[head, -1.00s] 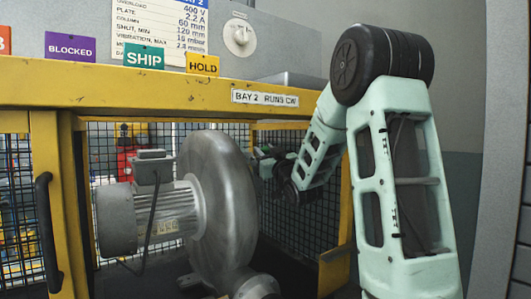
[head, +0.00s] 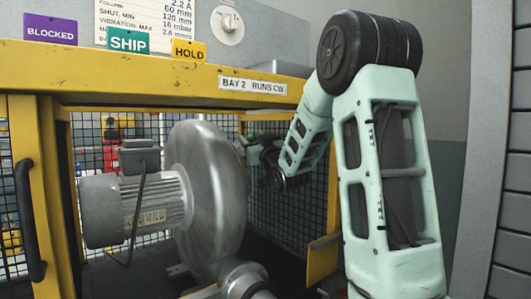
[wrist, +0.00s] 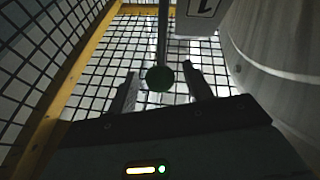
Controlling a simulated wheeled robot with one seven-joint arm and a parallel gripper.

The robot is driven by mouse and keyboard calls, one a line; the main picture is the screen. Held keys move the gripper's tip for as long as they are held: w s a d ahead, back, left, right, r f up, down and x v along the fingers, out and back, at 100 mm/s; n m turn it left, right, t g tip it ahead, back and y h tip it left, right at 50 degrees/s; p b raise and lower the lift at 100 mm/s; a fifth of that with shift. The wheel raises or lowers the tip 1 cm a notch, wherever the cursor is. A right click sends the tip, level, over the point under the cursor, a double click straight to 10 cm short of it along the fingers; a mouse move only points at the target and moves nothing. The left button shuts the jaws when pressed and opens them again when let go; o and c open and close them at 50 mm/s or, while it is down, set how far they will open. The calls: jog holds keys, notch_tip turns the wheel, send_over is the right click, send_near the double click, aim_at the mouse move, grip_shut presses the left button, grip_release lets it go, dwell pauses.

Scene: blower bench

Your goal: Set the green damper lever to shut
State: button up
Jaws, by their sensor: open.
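The damper lever shows in the wrist view as a thin rod with a round green knob (wrist: 159,78) at its end. My gripper (wrist: 163,88) is open, one finger on each side of the knob in that view. The knob looks apart from both fingers, and I cannot tell whether it is level with the tips in depth. In the head view my gripper (head: 249,150) is inside the yellow-framed bay, just right of the grey blower (head: 207,190). The lever's rod and its marks cannot be made out there.
The blower housing (wrist: 275,60) is close on the right in the wrist view. A pale plate (wrist: 198,20) marked 1 hangs near the rod. Mesh panels (head: 290,215) close the bay behind and beside.

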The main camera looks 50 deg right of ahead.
jog(key=b+v, duration=0.6)
jog(key=v, duration=1)
jog(key=shift+s+a+b, duration=0.15)
jog(key=shift+s+b, duration=0.05)
jog(key=shift+b, duration=0.1)
jog(key=shift+s+f, duration=0.1)
